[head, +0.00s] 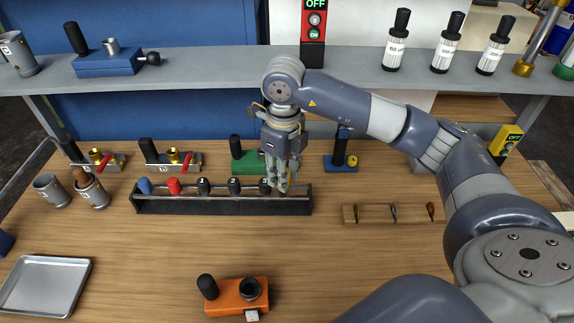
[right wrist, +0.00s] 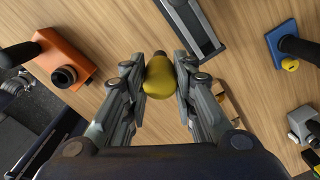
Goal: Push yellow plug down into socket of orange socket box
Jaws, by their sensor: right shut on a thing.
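My right gripper (head: 279,186) is in front of the right end of the dark plug rack in the head view. In the right wrist view its fingers (right wrist: 160,80) are shut on the rounded yellow plug (right wrist: 160,76). The plug is hard to make out in the head view. The orange socket box (head: 233,299) is at the front middle of the table, apart from the gripper. It has a black upright handle (head: 207,286) and a dark round socket (head: 250,288). The box also shows at the upper left of the right wrist view (right wrist: 60,52). My left gripper is not in view.
The dark rack (head: 222,206) holds blue, red and numbered black plugs. A green box (head: 246,162) and a blue box (head: 342,168) stand behind it. A wooden holder (head: 375,214) is to the right. A metal tray (head: 45,287) lies at the left. The table between rack and orange box is clear.

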